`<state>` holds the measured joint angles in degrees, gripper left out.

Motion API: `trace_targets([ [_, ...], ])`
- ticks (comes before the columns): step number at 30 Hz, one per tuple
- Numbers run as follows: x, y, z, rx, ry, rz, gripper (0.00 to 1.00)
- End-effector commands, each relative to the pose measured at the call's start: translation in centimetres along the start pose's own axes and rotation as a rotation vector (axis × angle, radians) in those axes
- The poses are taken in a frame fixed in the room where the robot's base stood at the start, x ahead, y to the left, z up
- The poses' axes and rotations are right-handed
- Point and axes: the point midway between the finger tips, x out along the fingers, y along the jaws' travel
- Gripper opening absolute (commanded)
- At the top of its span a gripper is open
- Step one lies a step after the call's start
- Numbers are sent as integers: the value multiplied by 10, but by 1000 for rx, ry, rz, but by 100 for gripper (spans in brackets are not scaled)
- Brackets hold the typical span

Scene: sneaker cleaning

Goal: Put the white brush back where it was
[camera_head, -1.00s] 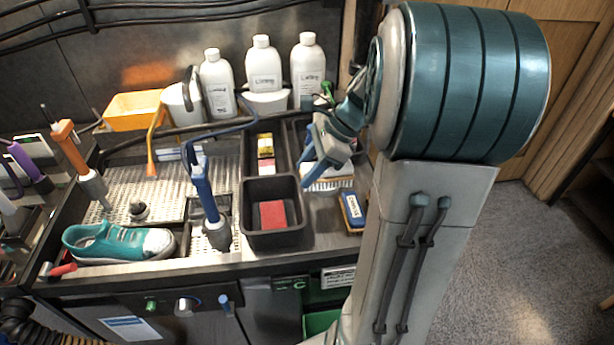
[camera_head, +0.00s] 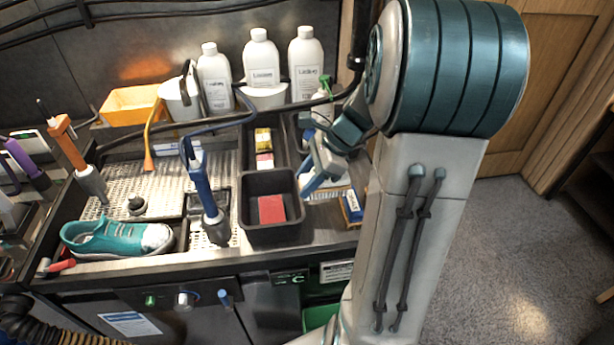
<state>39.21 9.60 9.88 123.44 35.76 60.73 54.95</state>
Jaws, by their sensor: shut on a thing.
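My gripper (camera_head: 313,180) is over the right-hand compartment of the cleaning station, beside the black bins. It points down and is shut on the white brush (camera_head: 331,192). Only a pale, bristled part of the brush shows, low beside the fingers. My gripper and wrist hide the rest, so I cannot tell whether the brush touches the surface below.
A black bin (camera_head: 246,222) with a red sponge (camera_head: 271,209) stands left of my gripper. A blue-and-yellow brush (camera_head: 351,207) lies to the right. White bottles (camera_head: 262,66) stand behind. A teal sneaker (camera_head: 115,239) sits on the left grate.

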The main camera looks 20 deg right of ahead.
Motion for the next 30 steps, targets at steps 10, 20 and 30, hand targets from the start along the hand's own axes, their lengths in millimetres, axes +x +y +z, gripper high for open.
trace_targets([
  [10, 0, 0, 0, 0, 0, 0, 65],
  [20, -26, -1, 7, 0, 1, -5, 65],
  [30, -101, -1, 6, 0, 0, -5, 65],
])
